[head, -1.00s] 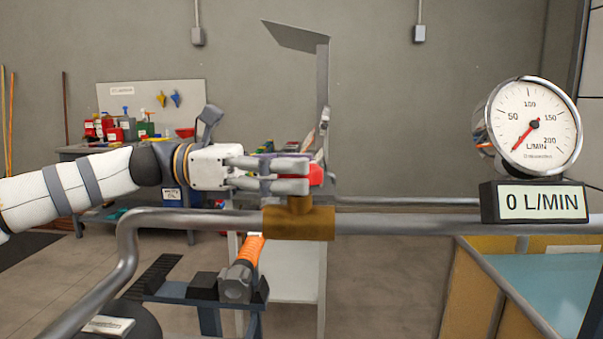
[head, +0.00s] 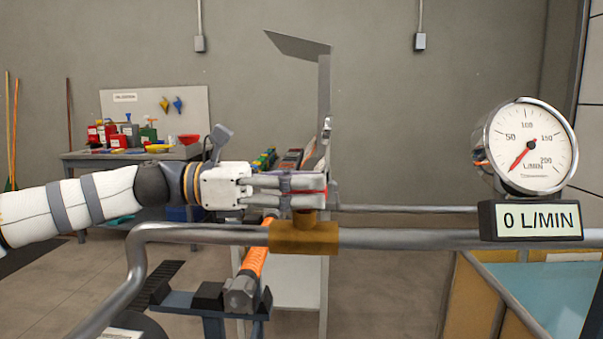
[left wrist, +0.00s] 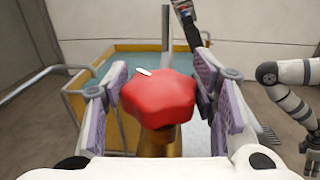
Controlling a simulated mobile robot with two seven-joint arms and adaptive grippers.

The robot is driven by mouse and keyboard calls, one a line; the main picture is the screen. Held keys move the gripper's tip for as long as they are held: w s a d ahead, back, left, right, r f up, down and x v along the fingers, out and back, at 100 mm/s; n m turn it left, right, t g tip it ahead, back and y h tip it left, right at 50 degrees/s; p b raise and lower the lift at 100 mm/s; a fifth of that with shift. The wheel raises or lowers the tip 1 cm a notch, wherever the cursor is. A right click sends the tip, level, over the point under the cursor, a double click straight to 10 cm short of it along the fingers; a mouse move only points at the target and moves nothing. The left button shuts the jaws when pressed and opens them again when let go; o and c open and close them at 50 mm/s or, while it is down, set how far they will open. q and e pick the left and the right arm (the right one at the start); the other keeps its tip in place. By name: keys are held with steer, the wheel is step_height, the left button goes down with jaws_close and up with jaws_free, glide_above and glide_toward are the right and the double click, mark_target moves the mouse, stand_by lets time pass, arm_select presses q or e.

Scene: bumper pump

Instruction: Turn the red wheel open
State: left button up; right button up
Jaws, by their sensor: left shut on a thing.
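The red wheel (left wrist: 158,98) is a lobed knob with a small white mark (left wrist: 143,72) at its far left edge in the left wrist view. It sits on a brass valve body (head: 304,238) in the grey pipe. My left gripper (head: 318,190) is shut on the wheel, with a finger on each side of it, and hides most of it in the head view. Only a thin red strip shows there. The round gauge (head: 530,146) has its red needle at the low end, and the display (head: 530,220) below reads 0 L/MIN.
The grey pipe (head: 410,238) runs across in front. An orange-handled part (head: 253,255) stands below the valve. A yellow-edged tank (head: 470,300) with blue inside is at the lower right. A cluttered workbench (head: 85,155) and a tall metal post (head: 324,100) stand behind.

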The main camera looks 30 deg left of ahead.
arm_select(q)
steer(key=n+t+y+p, duration=0.1)
steer(key=r+n+t+y+p, duration=0.1)
steer(key=shift+s+t+p, duration=0.25)
steer(key=shift+t+p, duration=0.1)
steer(key=shift+t, duration=0.05)
steer(key=shift+w+f+n+t+y, duration=0.1)
steer(key=shift+f+n+t+y, duration=0.1)
steer(key=shift+n+t+y, duration=0.25)
arm_select(e)
steer(key=w+r+t, duration=0.2)
steer(key=w+r, duration=0.2)
arm_select(q)
steer(key=shift+w+d+f+n+t+y, duration=0.1)
steer(key=shift+f+n+t+y, duration=0.1)
steer(key=shift+n+t+y, duration=0.25)
steer(key=shift+w+f+n+t+y+b, duration=0.1)
steer(key=shift+f+n+t+y+b, duration=0.3)
steer(key=shift+n+t+y, duration=0.5)
steer(key=n+t+y+b, duration=0.1)
steer(key=y, duration=0.1)
steer(key=shift+n+y, duration=0.3)
steer(key=shift+r+n+t+y+b, duration=0.2)
steer(key=shift+n+t+y+b, duration=0.25)
steer(key=shift+y, duration=0.35)
arm_select(e)
steer(key=shift+g, duration=0.8)
steer(key=shift+s+f, duration=1.45)
steer(key=shift+s, duration=0.05)
